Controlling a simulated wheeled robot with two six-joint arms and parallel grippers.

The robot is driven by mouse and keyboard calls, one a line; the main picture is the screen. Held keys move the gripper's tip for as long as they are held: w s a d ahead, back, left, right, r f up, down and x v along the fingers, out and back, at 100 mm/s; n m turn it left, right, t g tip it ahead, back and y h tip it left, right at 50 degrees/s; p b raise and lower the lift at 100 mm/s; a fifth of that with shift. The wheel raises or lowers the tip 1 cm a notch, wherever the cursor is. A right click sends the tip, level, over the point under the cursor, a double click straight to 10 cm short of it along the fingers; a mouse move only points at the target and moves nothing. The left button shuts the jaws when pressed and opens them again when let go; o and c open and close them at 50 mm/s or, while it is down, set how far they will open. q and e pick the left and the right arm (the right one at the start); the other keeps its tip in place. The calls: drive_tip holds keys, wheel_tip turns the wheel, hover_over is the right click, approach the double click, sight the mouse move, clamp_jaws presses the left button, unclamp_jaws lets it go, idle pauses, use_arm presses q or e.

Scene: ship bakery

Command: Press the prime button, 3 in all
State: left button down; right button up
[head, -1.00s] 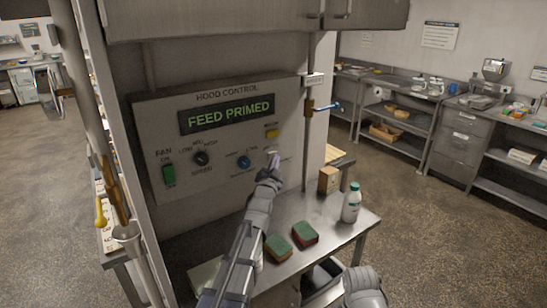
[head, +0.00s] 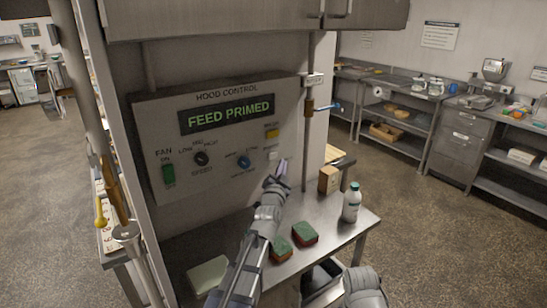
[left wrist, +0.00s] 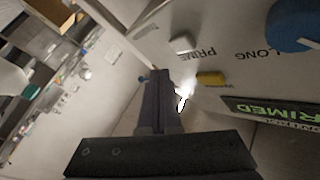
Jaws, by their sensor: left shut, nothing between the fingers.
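The hood control panel (head: 215,150) is on the wall behind the counter. Its display (head: 227,114) reads "FEED PRIMED" in green. The prime button (head: 273,155) is a small pale button at the panel's lower right. In the left wrist view the pale button (left wrist: 183,43) stands beside the word "PRIME". My left gripper (head: 281,168) is shut and empty, just below and right of the button and apart from it. Its closed fingers (left wrist: 160,88) also show in the left wrist view. My right gripper is not in view; a grey arm link of mine shows at the bottom.
A yellow button (head: 271,133) is above the prime button. A blue knob (head: 244,162), a black knob (head: 201,158) and a green switch (head: 168,175) share the panel. Two sponges (head: 305,233), a bottle (head: 351,203) and a wooden block (head: 328,180) stand on the counter (head: 335,235).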

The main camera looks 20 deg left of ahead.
use_arm(q)
drive_tip(key=shift+s+d, duration=0.8)
drive_tip(key=shift+d, duration=0.2)
drive_tip(key=s+d+f+m+g+h, duration=0.1)
drive_tip(key=s+d+f+g+h, duration=0.2)
drive_tip(key=s+d+f+g, duration=0.4)
drive_tip(key=s+d+f+g+h, duration=0.2)
drive_tip(key=s+d+f+g, duration=0.15)
drive_tip(key=d+f, duration=0.65)
drive_tip(key=s+f+n+g+y, duration=0.1)
drive_tip(key=s+f+g, duration=0.3)
drive_tip(key=s, duration=0.8)
drive_tip(key=s+a+f+n+g+y, duration=0.1)
drive_tip(key=s+f+n+g+y, duration=0.1)
drive_tip(key=s, duration=0.9)
wheel_tip(320, 180, down, 2)
drive_tip(key=g+y, duration=0.1)
drive_tip(key=g, duration=0.2)
drive_tip(key=shift+s+a, duration=0.15)
drive_tip(key=shift+s, duration=0.2)
